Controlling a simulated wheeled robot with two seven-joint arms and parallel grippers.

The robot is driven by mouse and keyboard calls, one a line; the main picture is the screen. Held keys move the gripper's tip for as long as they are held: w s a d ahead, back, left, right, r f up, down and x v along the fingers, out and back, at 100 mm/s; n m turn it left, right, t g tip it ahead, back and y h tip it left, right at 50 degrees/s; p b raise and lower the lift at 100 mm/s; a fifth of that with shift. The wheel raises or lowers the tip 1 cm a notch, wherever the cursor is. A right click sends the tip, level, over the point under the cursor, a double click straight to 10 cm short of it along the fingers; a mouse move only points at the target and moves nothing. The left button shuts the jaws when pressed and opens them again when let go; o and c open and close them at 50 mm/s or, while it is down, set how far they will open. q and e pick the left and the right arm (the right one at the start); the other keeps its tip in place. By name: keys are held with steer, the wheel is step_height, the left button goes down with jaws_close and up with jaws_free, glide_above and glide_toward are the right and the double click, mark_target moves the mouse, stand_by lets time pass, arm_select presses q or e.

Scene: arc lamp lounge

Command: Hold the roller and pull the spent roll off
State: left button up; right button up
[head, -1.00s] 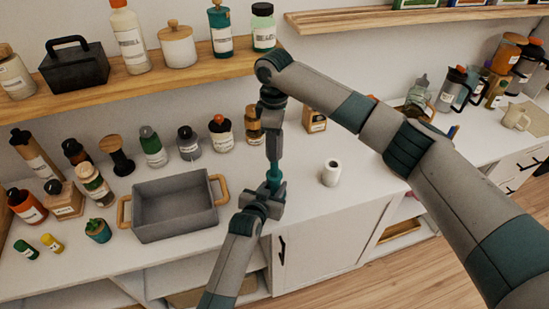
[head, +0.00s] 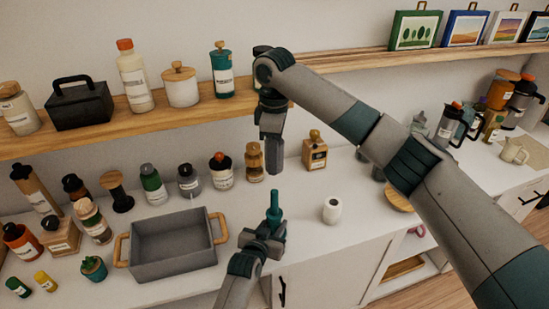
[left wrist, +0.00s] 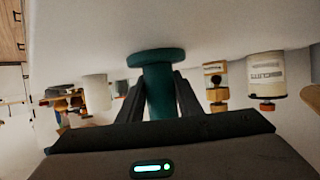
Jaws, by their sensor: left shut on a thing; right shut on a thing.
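The teal roller (head: 275,212) stands upright in my left gripper (head: 264,238), its peg pointing up. My left gripper is shut on its handle. In the left wrist view, the teal roller (left wrist: 158,85) shows between the fingers with a wide round flange at its end. My right gripper (head: 271,136) is shut on a grey cylinder, the spent roll (head: 276,158), and holds it above the roller. A clear gap separates the roll from the peg tip. A white roll (head: 332,211) with a dark hole stands on the counter right of the roller.
A grey tray with wooden handles (head: 170,244) sits on the counter left of my left gripper. A wooden shelf (head: 150,128) runs above. Counter around the white roll is clear.

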steer(key=shift+r, duration=0.2)
steer(key=shift+r, duration=0.3)
stand_by(0.4)
arm_select(q)
steer(key=o, duration=1.4)
steer(key=shift+c, duration=0.2)
steer(key=shift+s, duration=0.1)
steer(key=v, duration=1.1)
steer(key=shift+s+a+r, duration=0.2)
steer(key=shift+s+r, duration=0.05)
steer(key=shift+s, duration=0.05)
steer(key=shift+s+f, duration=0.1)
arm_select(e)
steer(key=shift+s, duration=0.1)
